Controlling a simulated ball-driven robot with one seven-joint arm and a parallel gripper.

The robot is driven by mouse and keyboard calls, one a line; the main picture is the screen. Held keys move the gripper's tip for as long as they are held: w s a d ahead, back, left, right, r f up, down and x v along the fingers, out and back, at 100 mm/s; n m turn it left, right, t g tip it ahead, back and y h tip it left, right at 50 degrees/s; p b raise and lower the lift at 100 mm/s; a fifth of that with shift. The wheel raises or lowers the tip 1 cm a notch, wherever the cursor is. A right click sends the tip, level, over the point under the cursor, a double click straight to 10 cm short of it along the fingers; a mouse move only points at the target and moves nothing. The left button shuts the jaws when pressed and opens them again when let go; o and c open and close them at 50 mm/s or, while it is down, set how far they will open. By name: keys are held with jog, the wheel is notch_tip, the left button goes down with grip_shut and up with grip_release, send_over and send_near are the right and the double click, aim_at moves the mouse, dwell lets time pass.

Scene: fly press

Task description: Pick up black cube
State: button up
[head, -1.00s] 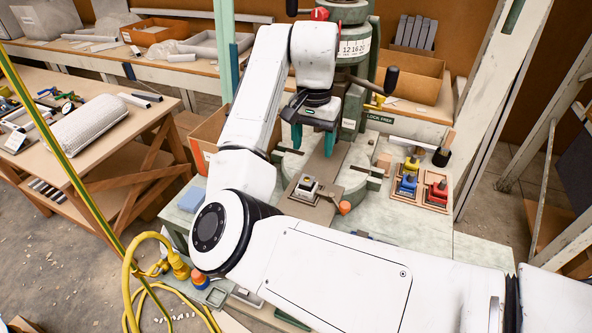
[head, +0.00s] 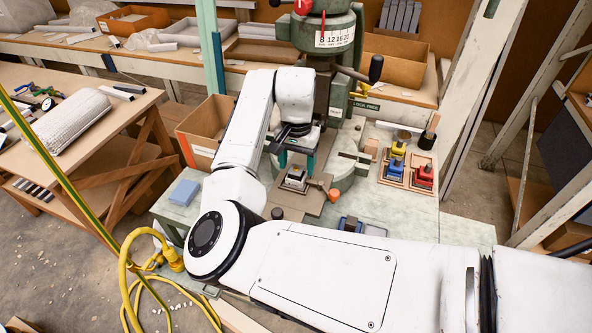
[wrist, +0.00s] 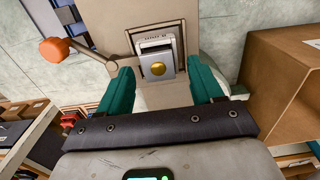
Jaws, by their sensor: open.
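No plain separate black cube is clear to me. A small dark block (head: 349,223) sits in a blue holder on the press table, partly hidden by my arm. A small dark piece (head: 277,213) shows nearer the left, its shape unclear. My gripper (head: 297,165) is open, its two teal fingers pointing down over a silver-grey block with a dark base (head: 294,180) on the press plate. In the wrist view this block (wrist: 155,58), with a gold round button, lies just beyond and between the open fingertips (wrist: 160,82). Nothing is held.
The green press column (head: 335,85) stands behind my gripper. An orange-knobbed lever (head: 333,195) is close beside the block. Yellow, blue and red pieces sit in a wooden tray (head: 405,178) at right. A cardboard box (head: 205,130) and a blue block (head: 184,193) are at left.

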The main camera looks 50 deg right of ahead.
jog(key=shift+f, duration=0.2)
grip_shut()
dwell(0.5)
